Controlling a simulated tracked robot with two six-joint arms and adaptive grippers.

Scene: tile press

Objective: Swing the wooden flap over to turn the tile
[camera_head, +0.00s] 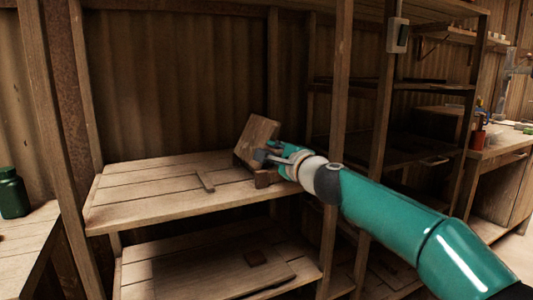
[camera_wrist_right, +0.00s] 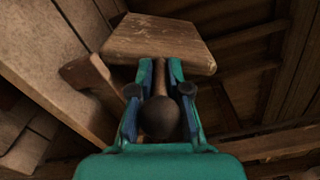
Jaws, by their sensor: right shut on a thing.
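The wooden flap (camera_head: 256,138) stands tilted up on the upper shelf, near its right end. Its flat board (camera_wrist_right: 160,40) fills the top middle of the right wrist view. My right gripper (camera_head: 271,156) reaches in from the right, close against the flap. In the right wrist view its fingers (camera_wrist_right: 160,70) are shut on the flap's handle, whose dark round knob (camera_wrist_right: 160,118) shows between them. A wooden block (camera_head: 266,179) lies just below the gripper. I cannot make out the tile. My left gripper is not in view.
The plank shelf (camera_head: 135,196) is mostly clear to the left, with a thin wooden bar (camera_head: 204,182) on it. Upright posts (camera_head: 338,90) stand close to my right arm.

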